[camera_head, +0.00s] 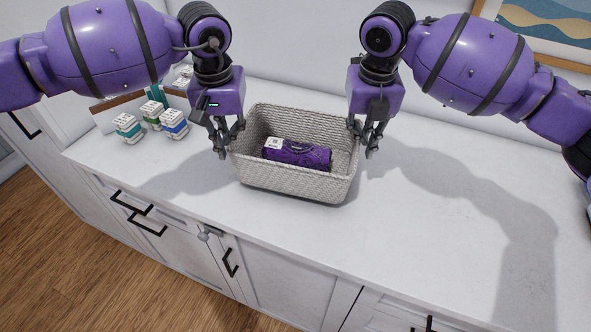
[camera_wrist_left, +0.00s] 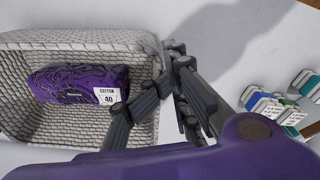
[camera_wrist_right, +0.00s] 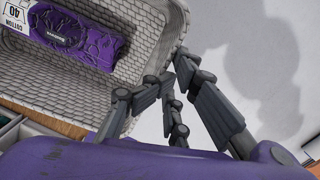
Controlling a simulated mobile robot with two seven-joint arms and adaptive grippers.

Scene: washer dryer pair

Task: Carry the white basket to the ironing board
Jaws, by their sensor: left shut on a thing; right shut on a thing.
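The white woven basket (camera_head: 300,187) is on or just above the white counter; I cannot tell which. A purple patterned bundle with a white "Cotton 40" tag (camera_head: 298,156) lies inside it. My left gripper (camera_head: 226,140) is shut on the basket's left rim, and my right gripper (camera_head: 366,140) is shut on its right rim. The left wrist view shows the fingers (camera_wrist_left: 165,90) around the basket wall (camera_wrist_left: 90,38). The right wrist view shows the other fingers (camera_wrist_right: 165,95) at the opposite wall (camera_wrist_right: 160,30). No ironing board is in view.
Several small labelled boxes (camera_head: 152,114) stand on the counter (camera_head: 420,240) left of the basket. The counter to the right is clear. Cabinets with black handles (camera_head: 132,202) are below its front edge, over a wooden floor (camera_head: 80,255). A framed picture (camera_head: 545,28) hangs behind.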

